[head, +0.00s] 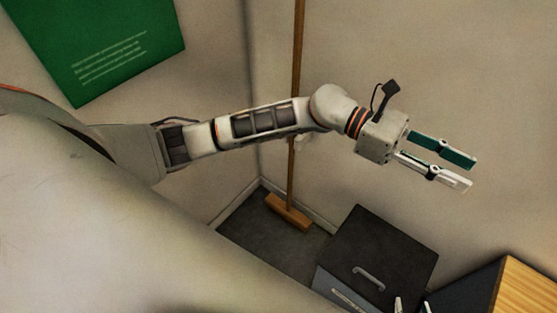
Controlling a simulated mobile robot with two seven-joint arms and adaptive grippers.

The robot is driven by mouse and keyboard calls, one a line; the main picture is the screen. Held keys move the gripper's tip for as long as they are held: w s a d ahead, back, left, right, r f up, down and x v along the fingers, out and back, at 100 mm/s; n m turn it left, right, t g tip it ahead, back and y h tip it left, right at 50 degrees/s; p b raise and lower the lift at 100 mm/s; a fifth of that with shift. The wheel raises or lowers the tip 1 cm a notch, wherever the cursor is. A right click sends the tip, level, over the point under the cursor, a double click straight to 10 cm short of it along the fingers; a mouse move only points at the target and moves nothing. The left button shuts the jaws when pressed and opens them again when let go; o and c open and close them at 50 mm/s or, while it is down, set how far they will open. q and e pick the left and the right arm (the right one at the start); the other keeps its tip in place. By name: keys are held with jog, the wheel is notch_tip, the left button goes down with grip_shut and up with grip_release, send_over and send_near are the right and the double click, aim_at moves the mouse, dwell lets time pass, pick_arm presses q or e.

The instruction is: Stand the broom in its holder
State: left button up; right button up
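The broom stands upright in the corner. Its long wooden handle (298,50) runs up out of the picture, and its wooden head (289,212) is down at the dark floor. My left forearm crosses in front of the handle and hides its middle. A small pale piece (302,143) shows beside the handle just below my arm; I cannot tell whether it is the holder. My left gripper (471,173) is open and empty, well to the right of the broom. Two fingertips of my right gripper (411,306) show apart at the bottom edge, in front of a dark-topped box.
The dark-topped box (390,240) with a grey handle stands on the floor right of the broom head. A wood-topped piece of furniture (535,285) is at the bottom right. A green board (110,40) hangs on the left wall. Some dark floor (250,219) is bare.

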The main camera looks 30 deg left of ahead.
pick_arm(q)
jog(key=w+a+f+n+t+y, duration=0.35)
jog(key=a+f+n+t, duration=0.5)
jog(key=n, duration=0.95)
jog(key=w+a+f+n+t+y, duration=0.2)
jog(key=a+f+n+t+y, duration=0.45)
jog(key=n, duration=1.15)
jog(key=s+a+f+n+g+y, duration=0.1)
jog(key=s+a+f+n, duration=0.3)
jog(key=f, duration=0.4)
jog(key=s+a+f+n+g+y, duration=0.1)
jog(key=s+a+f+n+y, duration=0.2)
jog(key=s+a+f+n, duration=0.2)
jog(key=s+a+f+n+g+y, duration=0.1)
jog(key=s+a+f+n, duration=0.3)
jog(key=f, duration=0.7)
jog(key=s+a, duration=0.2)
jog(key=s, duration=0.2)
jog(key=shift+s+f+n+y, duration=0.2)
jog(key=shift+s+n+y, duration=0.15)
jog(key=shift+n+y, duration=0.05)
jog(key=shift+c, duration=0.9)
jog(key=shift+w, duration=0.1)
